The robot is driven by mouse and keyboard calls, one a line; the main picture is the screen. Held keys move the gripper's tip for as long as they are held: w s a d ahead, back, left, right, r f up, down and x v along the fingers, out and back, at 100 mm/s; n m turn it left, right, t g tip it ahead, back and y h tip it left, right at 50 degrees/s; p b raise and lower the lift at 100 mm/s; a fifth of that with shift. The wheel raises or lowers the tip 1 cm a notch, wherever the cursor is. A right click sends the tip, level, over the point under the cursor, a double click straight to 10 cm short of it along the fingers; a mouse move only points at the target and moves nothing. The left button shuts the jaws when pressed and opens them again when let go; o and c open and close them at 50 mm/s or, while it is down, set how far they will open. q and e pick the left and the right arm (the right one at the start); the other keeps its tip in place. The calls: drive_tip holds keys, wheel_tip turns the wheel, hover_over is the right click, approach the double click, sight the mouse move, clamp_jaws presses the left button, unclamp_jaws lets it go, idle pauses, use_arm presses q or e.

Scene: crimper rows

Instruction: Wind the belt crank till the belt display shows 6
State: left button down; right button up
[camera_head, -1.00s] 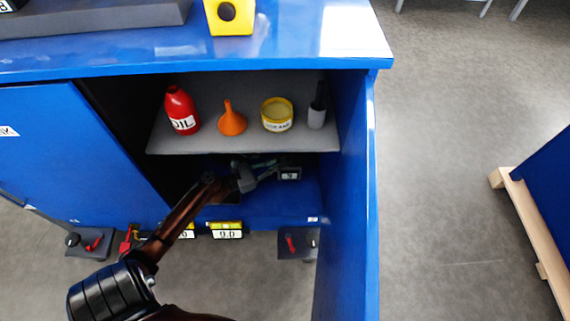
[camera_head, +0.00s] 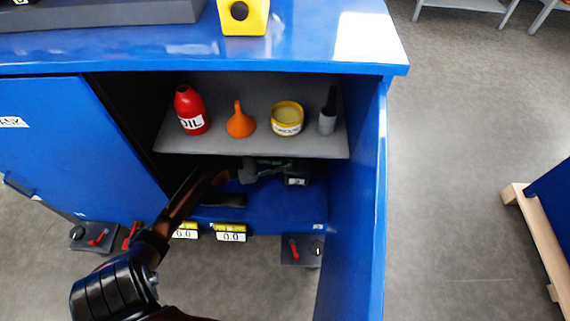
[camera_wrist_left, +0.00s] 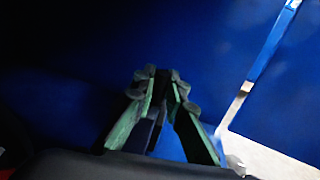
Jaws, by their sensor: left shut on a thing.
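My left gripper (camera_head: 266,169) reaches into the lower part of the open blue cabinet, under the grey shelf. It is beside a small dark unit (camera_head: 297,177) with a pale display, whose digit is too small to read surely. In the left wrist view the green-edged fingers (camera_wrist_left: 163,80) are drawn together on a dark, narrow part, against a dark blue surface. I cannot tell for sure that this part is the belt crank. My right gripper is out of view.
The grey shelf (camera_head: 225,148) above carries a red oil bottle (camera_head: 190,110), an orange funnel (camera_head: 240,122), a yellow tin (camera_head: 287,118) and a grey holder (camera_head: 327,123). The open cabinet door (camera_head: 360,200) stands at right. Red-handled units (camera_head: 293,249) (camera_head: 97,238) show low down.

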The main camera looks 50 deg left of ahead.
sight(285, 162)
use_arm(q)
drive_tip(key=c, duration=2.2)
unclamp_jaws()
drive_tip(key=shift+w+d, duration=0.15)
drive_tip(key=shift+o, duration=1.3)
wheel_tip(285, 162, up, 10)
drive_tip(key=shift+r, duration=0.1)
